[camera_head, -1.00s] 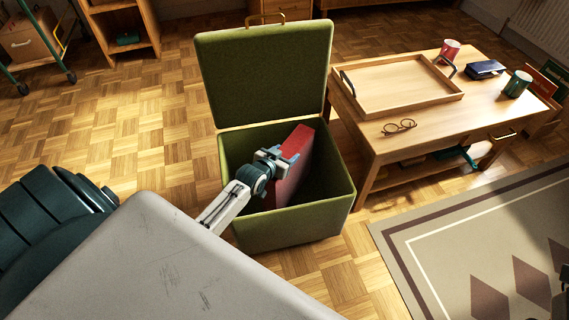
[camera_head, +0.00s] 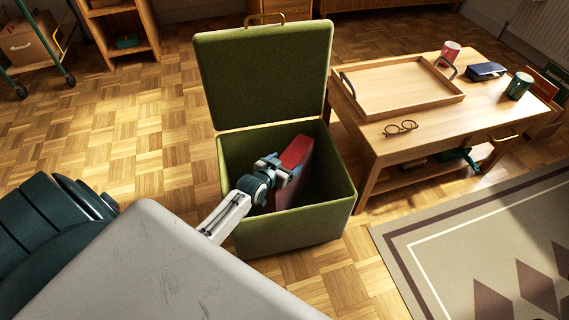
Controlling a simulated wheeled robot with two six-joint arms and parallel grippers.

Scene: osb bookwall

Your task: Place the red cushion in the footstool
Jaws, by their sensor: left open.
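The green footstool (camera_head: 305,228) stands on the floor in the middle of the view with its lid (camera_head: 262,75) raised at the back. The red cushion (camera_head: 296,157) is inside the footstool box, tilted up on edge, its top near the rim. My left gripper (camera_head: 274,165) reaches into the box from the lower left. It is open, beside the cushion's near left side; the gripper hides part of the cushion. I cannot tell whether the fingers touch it. My right gripper is not in view.
A wooden table (camera_head: 445,115) stands close to the right of the footstool. It bears a tray (camera_head: 400,110), glasses (camera_head: 401,128), a dark blue book (camera_head: 486,70) and two mugs. A patterned rug (camera_head: 430,270) lies at lower right.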

